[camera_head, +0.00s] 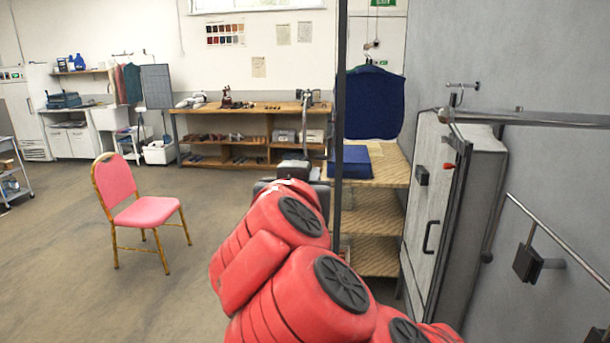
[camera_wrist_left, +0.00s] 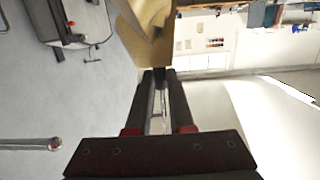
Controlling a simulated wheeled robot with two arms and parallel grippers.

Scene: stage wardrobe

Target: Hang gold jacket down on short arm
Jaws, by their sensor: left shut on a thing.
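In the left wrist view my left gripper (camera_wrist_left: 158,76) is shut at the edge of gold cloth, the gold jacket (camera_wrist_left: 150,18), of which only a part shows at the top. I cannot tell whether it grips the cloth itself or a hanger. In the head view my red arm hides the gripper and the jacket. A metal arm with a rounded end (camera_head: 530,118) juts in from the right. A rod with a rounded end (camera_wrist_left: 30,144) shows apart from the jacket in the wrist view; I cannot tell which arm is the short one. My right gripper is not in view.
A dark upright pole (camera_head: 340,130) stands just beyond my arm. A grey cabinet (camera_head: 430,210) and a lower wall rail (camera_head: 555,240) are at the right. Wooden shelves (camera_head: 378,215) stand behind. A pink chair (camera_head: 138,200) is at the left, with open floor around it.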

